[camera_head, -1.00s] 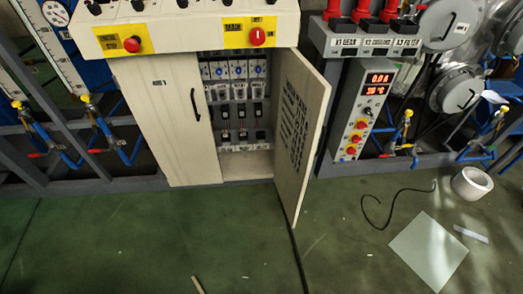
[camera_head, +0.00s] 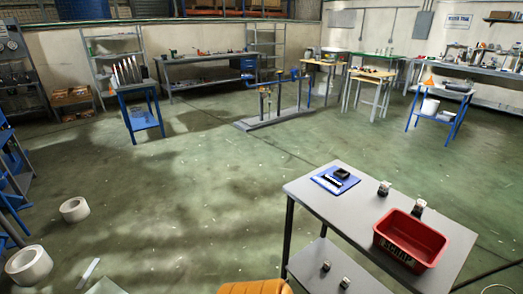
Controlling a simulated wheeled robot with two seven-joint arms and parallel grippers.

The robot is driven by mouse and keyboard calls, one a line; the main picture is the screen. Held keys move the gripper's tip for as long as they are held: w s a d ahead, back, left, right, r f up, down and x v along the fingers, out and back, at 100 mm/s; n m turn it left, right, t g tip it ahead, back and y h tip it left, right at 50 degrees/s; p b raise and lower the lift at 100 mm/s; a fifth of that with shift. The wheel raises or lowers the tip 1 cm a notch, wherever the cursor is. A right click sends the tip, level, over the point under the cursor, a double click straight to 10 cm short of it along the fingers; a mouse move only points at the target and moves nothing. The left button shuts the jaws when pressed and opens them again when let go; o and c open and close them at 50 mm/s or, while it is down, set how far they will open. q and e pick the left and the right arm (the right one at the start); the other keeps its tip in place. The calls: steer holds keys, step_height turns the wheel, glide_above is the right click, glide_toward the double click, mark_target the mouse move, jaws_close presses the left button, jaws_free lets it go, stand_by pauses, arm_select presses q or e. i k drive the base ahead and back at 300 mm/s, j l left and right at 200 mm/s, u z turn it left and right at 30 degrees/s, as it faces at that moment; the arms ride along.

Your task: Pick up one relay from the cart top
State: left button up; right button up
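The grey cart (camera_head: 310,190) stands at the lower right. On its top are two small relay-like blocks, dark with pale parts. One relay (camera_head: 384,188) stands near the middle of the top, behind the red bin. The other relay (camera_head: 419,206) stands to its right, close behind the bin's rim. Two similar small blocks (camera_head: 326,267) sit on the lower shelf. Neither of my grippers is in view.
A red bin marked SCRAP (camera_head: 400,252) takes up the cart's right part. A blue pad (camera_head: 330,185) with a black item lies at its far left. White rolls (camera_head: 74,209) lie on the floor at left. An orange-brown edge shows at bottom centre. The middle floor is open.

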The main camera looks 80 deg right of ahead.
mark_target(419, 206)
steer(key=z, duration=0.5)
steer(key=j+z, duration=0.1)
steer(key=z, duration=0.35)
steer(key=j+z, duration=0.1)
steer(key=z, duration=0.9)
steer(key=j+z, duration=0.15)
steer(key=z, duration=0.8)
steer(key=i+l+z, duration=0.1)
steer(key=z, duration=0.3)
steer(key=i+l+z, duration=0.1)
steer(key=z, duration=0.3)
steer(key=i+l+z, duration=0.1)
steer(key=z, duration=0.3)
steer(key=k+j+u, duration=0.1)
steer(key=i+j+u, duration=0.25)
steer(key=j, duration=0.25)
steer(key=i+j+u, duration=0.15)
steer(key=j+u, duration=0.15)
steer(key=j, duration=0.15)
steer(key=i+j+u, duration=0.25)
steer(key=j, duration=0.2)
steer(key=i+j+u, duration=0.25)
steer(key=i+j, duration=0.15)
steer(key=i, duration=0.5)
steer(key=i+j, duration=0.15)
steer(key=i, duration=0.5)
